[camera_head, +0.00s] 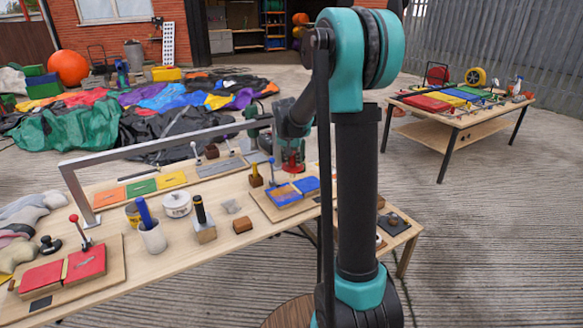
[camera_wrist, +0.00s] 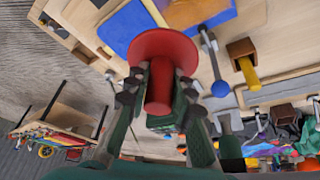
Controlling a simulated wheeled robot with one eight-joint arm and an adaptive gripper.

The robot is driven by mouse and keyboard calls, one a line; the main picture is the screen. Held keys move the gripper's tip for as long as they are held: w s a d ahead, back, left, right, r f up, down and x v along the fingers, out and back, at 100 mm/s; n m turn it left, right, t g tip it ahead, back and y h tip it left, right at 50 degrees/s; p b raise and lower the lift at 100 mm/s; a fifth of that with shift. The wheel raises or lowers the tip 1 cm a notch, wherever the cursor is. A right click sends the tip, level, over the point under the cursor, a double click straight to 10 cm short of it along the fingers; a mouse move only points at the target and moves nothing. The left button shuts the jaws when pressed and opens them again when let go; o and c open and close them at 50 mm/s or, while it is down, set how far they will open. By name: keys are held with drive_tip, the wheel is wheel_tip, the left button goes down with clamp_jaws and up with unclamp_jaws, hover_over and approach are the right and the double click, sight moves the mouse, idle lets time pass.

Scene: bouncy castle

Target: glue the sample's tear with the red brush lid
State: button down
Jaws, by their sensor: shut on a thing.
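My gripper (camera_head: 292,160) is shut on the red brush lid (camera_wrist: 160,88), gripping its stem between both fingers. The lid's wide red flange faces away from the gripper, and any bristles are hidden behind it. The lid is just above or at a sample board near the table's right end; I cannot tell if it touches. That board carries a blue sample (camera_head: 306,185) with an orange-brown patch (camera_head: 283,195) beside it. The blue sample also shows at the top of the wrist view (camera_wrist: 128,26). I cannot make out a tear there.
A red sample board (camera_head: 44,277) lies at the table's left end. A white cup with a blue marker (camera_head: 153,236), a white tub (camera_head: 177,204) and a black-handled block (camera_head: 203,222) stand between. A grey metal bar (camera_head: 180,141) spans the table's back.

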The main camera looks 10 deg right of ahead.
drive_tip(key=shift+r, duration=1.25)
drive_tip(key=shift+a, duration=0.1)
